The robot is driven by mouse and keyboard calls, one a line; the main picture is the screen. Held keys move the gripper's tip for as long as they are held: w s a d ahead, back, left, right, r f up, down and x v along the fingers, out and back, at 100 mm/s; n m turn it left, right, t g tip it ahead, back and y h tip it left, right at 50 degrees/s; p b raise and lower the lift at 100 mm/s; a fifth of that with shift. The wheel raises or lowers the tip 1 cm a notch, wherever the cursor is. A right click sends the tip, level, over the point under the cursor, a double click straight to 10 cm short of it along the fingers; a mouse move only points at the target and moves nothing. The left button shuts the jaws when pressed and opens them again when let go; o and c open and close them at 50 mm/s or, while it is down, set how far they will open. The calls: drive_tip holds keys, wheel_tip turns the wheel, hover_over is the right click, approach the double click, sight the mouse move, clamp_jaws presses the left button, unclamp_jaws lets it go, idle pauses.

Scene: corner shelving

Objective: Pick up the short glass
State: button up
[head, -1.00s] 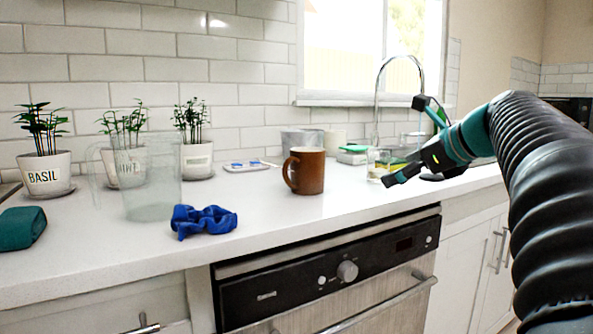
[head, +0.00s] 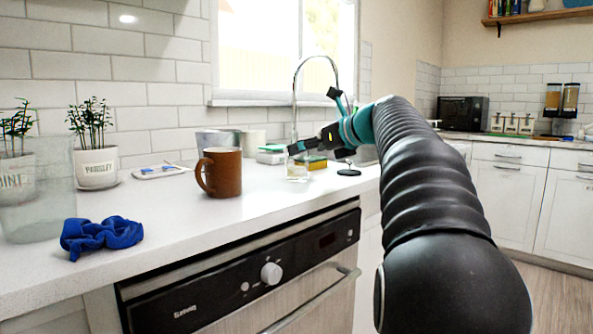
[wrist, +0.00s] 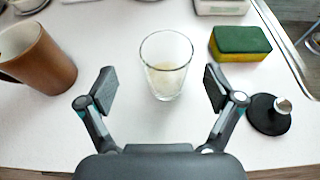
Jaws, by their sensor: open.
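The short glass (wrist: 166,66) is clear and stands upright on the white counter in the wrist view. It lies just ahead of my gripper (wrist: 158,90), roughly centred between the two fingers and not touched by them. My gripper is open and empty. In the head view my gripper (head: 305,146) is above the counter, right of the brown mug, and the glass (head: 297,172) shows small below it, partly hidden.
A brown mug (wrist: 42,60) stands left of the glass. A green and yellow sponge (wrist: 240,44) and a black round stand (wrist: 268,115) are to the right, near the sink edge (wrist: 288,45). A blue cloth (head: 100,236) and a clear pitcher (head: 38,195) are farther left.

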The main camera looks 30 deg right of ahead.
drive_tip(key=shift+d+f+b+x, duration=0.1)
drive_tip(key=shift+d+x, duration=0.05)
drive_tip(key=shift+x, duration=0.7)
drive_tip(key=shift+d+f+b+x, duration=0.1)
drive_tip(key=shift+d+b+x, duration=0.05)
drive_tip(key=shift+x, duration=0.7)
drive_tip(key=shift+d+f+b+x, duration=0.1)
drive_tip(key=shift+d+f+x, duration=0.05)
drive_tip(key=shift+x, duration=0.7)
drive_tip(key=c, duration=1.5)
drive_tip(key=shift+r, duration=0.15)
drive_tip(key=shift+r+p, duration=0.7)
drive_tip(key=shift+r, duration=0.6)
drive_tip(key=shift+d+r+p, duration=0.15)
drive_tip(key=shift+r+p, duration=0.3)
drive_tip(key=shift+r, duration=0.4)
drive_tip(key=shift+w+d+r+p, duration=0.35)
drive_tip(key=shift+d+r+p, duration=0.65)
drive_tip(key=shift+d, duration=0.75)
drive_tip(key=shift+w+d+r+p, duration=0.4)
drive_tip(key=shift+d+r+p, duration=0.55)
drive_tip(key=shift+d, duration=0.85)
drive_tip(key=shift+w+d+r+p, duration=0.35)
drive_tip(key=shift+d+r+p, duration=0.35)
drive_tip(key=shift+d+r, duration=0.75)
drive_tip(key=shift+d+f, duration=0.25)
drive_tip(key=shift+d, duration=0.15)
